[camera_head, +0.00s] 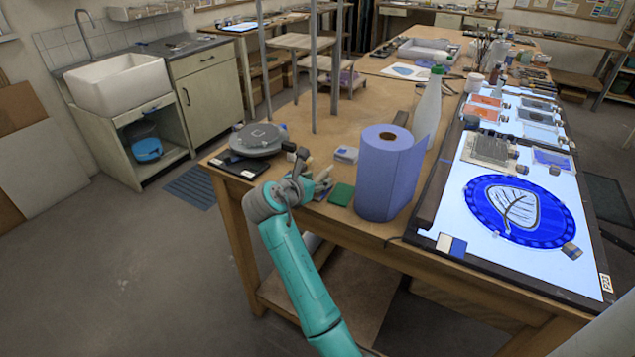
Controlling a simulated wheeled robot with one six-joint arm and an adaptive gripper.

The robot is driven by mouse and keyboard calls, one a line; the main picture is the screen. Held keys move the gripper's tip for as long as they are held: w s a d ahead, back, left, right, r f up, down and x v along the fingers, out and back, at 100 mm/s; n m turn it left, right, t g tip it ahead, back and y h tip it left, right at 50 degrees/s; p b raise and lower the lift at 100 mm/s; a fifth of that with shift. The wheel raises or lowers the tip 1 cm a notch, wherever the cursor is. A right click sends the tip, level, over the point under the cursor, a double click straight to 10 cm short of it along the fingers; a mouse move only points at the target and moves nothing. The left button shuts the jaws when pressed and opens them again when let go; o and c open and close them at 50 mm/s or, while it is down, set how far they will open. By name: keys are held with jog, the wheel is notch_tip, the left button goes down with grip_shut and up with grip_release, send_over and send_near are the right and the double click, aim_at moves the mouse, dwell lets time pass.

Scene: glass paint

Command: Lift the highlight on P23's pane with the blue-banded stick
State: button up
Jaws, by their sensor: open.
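A round blue pane (482,205) with a pale leaf and dark veins lies flat on the near end of the lit panel (572,283). A small tag (606,283) sits at the panel's near right corner; its lettering is too small to read surely. I cannot pick out a blue-banded stick. My gripper (303,160) is at the end of my teal arm, over the table's near left edge, well left of the pane. It is small and dark here, open, with nothing seen in it.
A blue paper roll (387,172) and a pale bottle (427,108) stand between my gripper and the panel. A grey turntable (258,139), green pad (341,194) and small blocks lie near my gripper. A blue-white card (451,244) and small block (572,250) flank the pane.

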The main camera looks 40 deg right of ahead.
jog(key=shift+d, duration=0.1)
grip_shut()
